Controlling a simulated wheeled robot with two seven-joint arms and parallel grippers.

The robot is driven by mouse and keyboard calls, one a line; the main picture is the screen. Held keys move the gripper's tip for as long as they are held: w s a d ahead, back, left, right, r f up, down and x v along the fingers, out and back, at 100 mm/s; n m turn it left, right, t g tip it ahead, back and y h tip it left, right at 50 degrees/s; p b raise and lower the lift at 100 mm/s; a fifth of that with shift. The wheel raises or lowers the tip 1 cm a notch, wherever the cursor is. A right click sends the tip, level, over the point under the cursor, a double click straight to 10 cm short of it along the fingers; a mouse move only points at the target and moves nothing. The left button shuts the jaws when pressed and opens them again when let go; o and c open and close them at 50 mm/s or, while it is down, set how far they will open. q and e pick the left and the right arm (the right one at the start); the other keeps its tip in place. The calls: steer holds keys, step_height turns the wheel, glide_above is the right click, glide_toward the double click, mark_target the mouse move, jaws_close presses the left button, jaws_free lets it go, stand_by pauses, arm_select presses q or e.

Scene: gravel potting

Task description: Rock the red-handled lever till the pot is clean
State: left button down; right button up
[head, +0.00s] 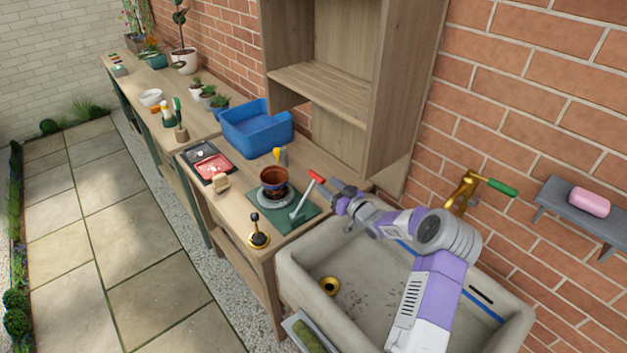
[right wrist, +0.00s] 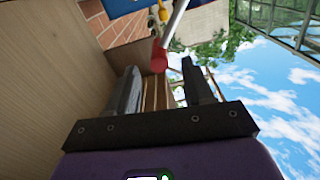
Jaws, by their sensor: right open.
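The red-handled lever (head: 316,177) stands tilted at the right of the green mat (head: 313,213), its pale shaft running down to the mat. The brown pot (head: 274,181) sits upright on a grey round base on that mat, with dark marks on its wall. My right gripper (head: 339,197) is open just right of the red handle. In the right wrist view the lever's red end (right wrist: 159,61) shows around the gap between the fingertips of the right gripper (right wrist: 160,72); I cannot tell whether they touch. My left gripper is not in view.
A stone sink (head: 300,265) lies below my right arm, with a brass tap (head: 460,194) behind it. A black-knobbed brass piece (head: 257,238) stands at the bench's front edge. A blue bin (head: 255,133) and a red tray (head: 213,165) are farther back. A wooden shelf rises behind.

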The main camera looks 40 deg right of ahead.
mark_target(317, 175)
steer(key=shift+w+a+b, duration=0.15)
steer(key=shift+w, duration=1.4)
steer(key=shift+w+a+b, duration=0.15)
steer(key=shift+w, duration=1.4)
jaws_close()
